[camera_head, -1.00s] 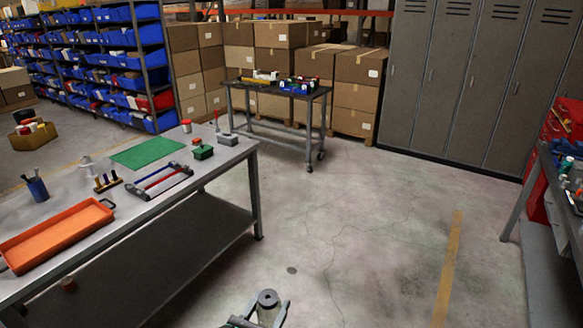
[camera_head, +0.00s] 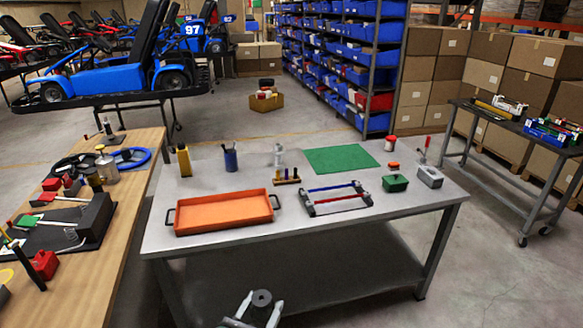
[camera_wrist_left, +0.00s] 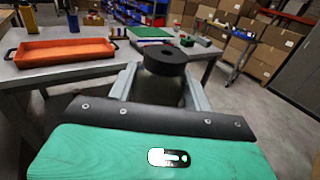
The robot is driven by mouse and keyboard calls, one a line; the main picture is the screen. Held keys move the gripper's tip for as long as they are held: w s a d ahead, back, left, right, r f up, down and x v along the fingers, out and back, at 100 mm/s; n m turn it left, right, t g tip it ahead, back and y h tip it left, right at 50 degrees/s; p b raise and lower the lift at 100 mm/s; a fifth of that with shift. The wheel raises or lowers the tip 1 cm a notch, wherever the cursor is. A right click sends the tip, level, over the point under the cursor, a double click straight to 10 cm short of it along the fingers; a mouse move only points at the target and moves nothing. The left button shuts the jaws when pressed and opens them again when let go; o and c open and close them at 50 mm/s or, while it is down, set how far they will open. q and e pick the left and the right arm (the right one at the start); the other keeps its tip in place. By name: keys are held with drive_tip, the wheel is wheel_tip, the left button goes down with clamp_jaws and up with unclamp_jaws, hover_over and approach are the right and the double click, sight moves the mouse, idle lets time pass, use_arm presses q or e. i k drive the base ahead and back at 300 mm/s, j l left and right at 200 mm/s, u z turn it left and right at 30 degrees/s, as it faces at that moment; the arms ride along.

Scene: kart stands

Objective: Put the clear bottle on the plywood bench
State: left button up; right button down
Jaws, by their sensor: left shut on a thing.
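The clear bottle (camera_head: 262,298) is between the fingers of my left gripper (camera_head: 260,308) at the bottom of the head view. In the left wrist view its dark round cap (camera_wrist_left: 166,60) and greyish see-through body show between the two fingers. My left gripper is shut on it, in front of the grey metal table. The plywood bench (camera_head: 125,215) is at the left of the head view, to the left of my gripper. My right gripper is not in view.
The metal table (camera_head: 300,222) holds an orange tray (camera_head: 225,211), a green mat (camera_head: 340,158) and small tools. On the plywood bench are a black mat (camera_head: 65,235), red items, a blue hose (camera_head: 130,158) and jars. Its front right part is bare.

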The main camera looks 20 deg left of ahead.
sight(69, 304)
drive_tip(key=i+j+u, duration=0.1)
drive_tip(key=u, duration=0.3)
drive_tip(key=i+u, duration=0.15)
drive_tip(key=u, duration=0.25)
drive_tip(key=i+u, duration=0.15)
drive_tip(key=u, duration=0.25)
drive_tip(key=i+l+u, duration=0.1)
drive_tip(key=u, duration=0.3)
drive_tip(key=i+j+u, duration=0.1)
drive_tip(key=i+u, duration=0.45)
drive_tip(key=u, duration=0.15)
drive_tip(key=i+u, duration=0.35)
drive_tip(key=k, duration=0.1)
